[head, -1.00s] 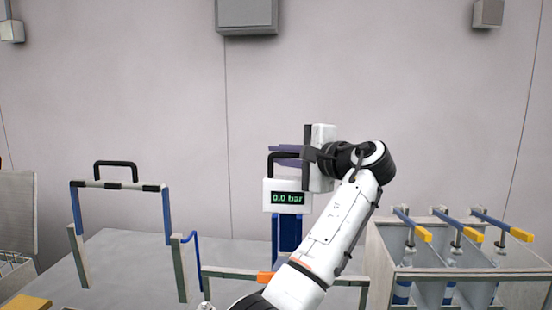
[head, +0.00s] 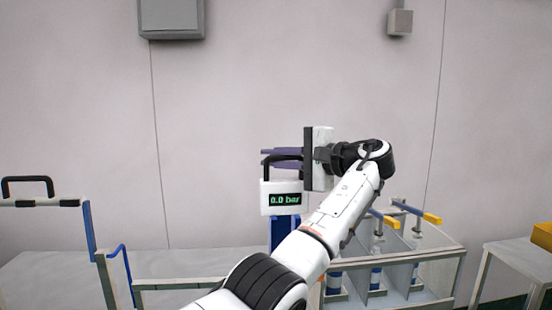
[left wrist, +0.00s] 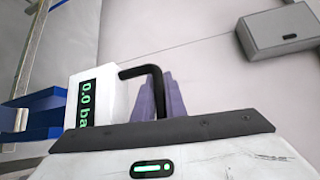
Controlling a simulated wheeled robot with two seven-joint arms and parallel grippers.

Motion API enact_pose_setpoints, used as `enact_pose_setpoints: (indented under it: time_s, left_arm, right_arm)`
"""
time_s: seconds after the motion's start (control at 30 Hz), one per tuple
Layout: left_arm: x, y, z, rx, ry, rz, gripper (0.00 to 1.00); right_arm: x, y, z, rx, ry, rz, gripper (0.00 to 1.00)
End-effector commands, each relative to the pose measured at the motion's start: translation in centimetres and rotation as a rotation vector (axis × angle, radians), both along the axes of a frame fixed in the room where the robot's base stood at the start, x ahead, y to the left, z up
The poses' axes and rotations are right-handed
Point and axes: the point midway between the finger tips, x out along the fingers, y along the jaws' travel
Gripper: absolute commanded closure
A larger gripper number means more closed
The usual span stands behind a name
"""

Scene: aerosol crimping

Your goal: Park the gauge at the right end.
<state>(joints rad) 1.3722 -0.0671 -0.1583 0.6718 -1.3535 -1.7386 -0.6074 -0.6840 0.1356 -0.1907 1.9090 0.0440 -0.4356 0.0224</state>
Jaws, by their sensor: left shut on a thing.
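The gauge (head: 282,199) is a white box with a green "0.0 bar" display, a black handle on top and a blue part below. My left gripper (head: 284,154) has purple fingers shut on the black handle, and the gauge hangs upright in the air. In the left wrist view the gauge (left wrist: 108,88) and its handle show tilted beside the purple fingers (left wrist: 160,95). My arm hides part of what lies behind and below. My right gripper is not in view.
A rack with clear walls (head: 430,262) and yellow-tipped blue levers stands right of my arm. A separate table at the far right bears a yellow block (head: 541,235). A frame with a black handle (head: 28,187) stands at the left. Grey boxes hang on the wall.

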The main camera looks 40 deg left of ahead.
Motion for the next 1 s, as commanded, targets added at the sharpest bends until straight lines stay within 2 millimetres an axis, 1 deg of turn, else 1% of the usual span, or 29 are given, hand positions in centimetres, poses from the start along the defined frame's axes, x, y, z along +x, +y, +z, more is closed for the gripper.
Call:
enact_pose_setpoints:
  time_s: [0.03, 0.17, 0.2, 0.27, 0.3, 0.57, 0.67, 0.77, 1.0]
  left_arm:
    - [0.1, -0.2, 0.3, 0.004, -0.006, -0.006, 1.0]
    - [0.2, -0.3, 0.3, 0.003, -0.006, -0.009, 1.0]
    - [0.2, -0.3, 0.3, 0.003, -0.006, -0.009, 0.84]
    - [0.2, -0.3, 0.3, 0.002, -0.005, -0.009, 0.74]
    - [0.2, -0.3, 0.2, 0.003, -0.005, -0.008, 0.71]
    - [0.1, -0.3, 0.1, 0.001, -0.003, -0.006, 0.71]
    - [0.2, -0.9, 0.2, 0.002, -0.003, -0.008, 0.71]
    - [0.1, -2.3, 0.3, 0.001, -0.004, -0.009, 0.71]
    - [-0.2, -7.2, 1.1, 0.002, -0.003, -0.01, 0.71]
  right_arm:
    - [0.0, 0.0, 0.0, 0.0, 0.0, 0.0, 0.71]
    - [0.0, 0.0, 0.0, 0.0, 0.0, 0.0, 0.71]
    - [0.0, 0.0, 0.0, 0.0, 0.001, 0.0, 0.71]
    - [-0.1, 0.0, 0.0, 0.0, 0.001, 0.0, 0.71]
    - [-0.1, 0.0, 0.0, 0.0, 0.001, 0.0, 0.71]
    - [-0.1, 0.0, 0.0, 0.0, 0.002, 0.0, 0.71]
    - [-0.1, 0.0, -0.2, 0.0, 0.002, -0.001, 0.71]
    - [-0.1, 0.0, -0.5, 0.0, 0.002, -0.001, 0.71]
    - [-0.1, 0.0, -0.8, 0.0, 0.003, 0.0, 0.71]
